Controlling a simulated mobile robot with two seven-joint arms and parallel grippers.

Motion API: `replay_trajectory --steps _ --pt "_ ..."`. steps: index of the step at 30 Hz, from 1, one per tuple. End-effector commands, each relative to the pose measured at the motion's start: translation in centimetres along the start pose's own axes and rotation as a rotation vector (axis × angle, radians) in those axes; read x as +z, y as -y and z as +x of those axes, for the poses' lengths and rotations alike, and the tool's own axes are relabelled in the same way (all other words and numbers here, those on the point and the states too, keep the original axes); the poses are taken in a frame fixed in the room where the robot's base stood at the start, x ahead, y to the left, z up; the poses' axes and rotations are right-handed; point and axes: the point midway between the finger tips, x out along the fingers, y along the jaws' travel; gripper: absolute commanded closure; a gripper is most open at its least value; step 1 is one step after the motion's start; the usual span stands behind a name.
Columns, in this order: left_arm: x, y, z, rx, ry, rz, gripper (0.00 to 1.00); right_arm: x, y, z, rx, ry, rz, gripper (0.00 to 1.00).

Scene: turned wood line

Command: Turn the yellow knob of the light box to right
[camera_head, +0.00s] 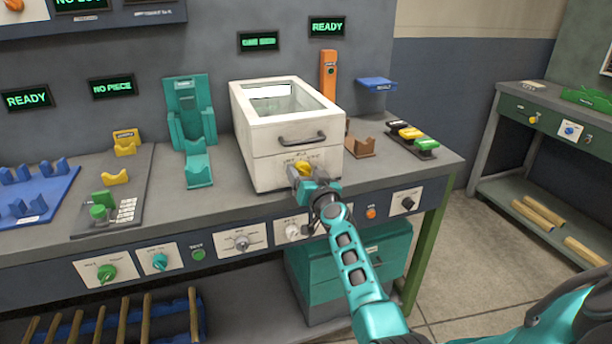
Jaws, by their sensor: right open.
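The light box (261,163) is a white box with a glass top and a dark handle on its front, standing on the grey bench. Its yellow knob (303,167) is low on the front face, below the handle. My right gripper (304,176) is open right at the knob, and its fingers partly cover the knob and the printed label. I cannot tell whether the fingers touch the knob or which way its pointer faces. My left gripper is not in view.
Teal holders (196,130) stand left of the box. A brown cradle (360,146) and a rack of coloured pieces (412,138) are close on its right. Several knobs line the bench's front panel (215,246) below. A green-fronted bench (545,125) stands at the right.

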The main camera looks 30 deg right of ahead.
Motion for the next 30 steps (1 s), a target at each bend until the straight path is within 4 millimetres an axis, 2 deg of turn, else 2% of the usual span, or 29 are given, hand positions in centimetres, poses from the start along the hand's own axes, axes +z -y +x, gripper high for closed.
replay_trajectory --steps 2,20,30 --pt "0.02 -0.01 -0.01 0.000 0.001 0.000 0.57 -0.03 0.00 -0.01 0.000 0.000 0.000 0.31" --pt "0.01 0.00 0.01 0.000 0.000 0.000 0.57 -0.01 0.02 -0.03 0.000 0.000 0.000 0.87" --pt "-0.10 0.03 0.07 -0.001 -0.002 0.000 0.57 0.01 0.01 -0.04 0.000 0.000 0.028 0.87"
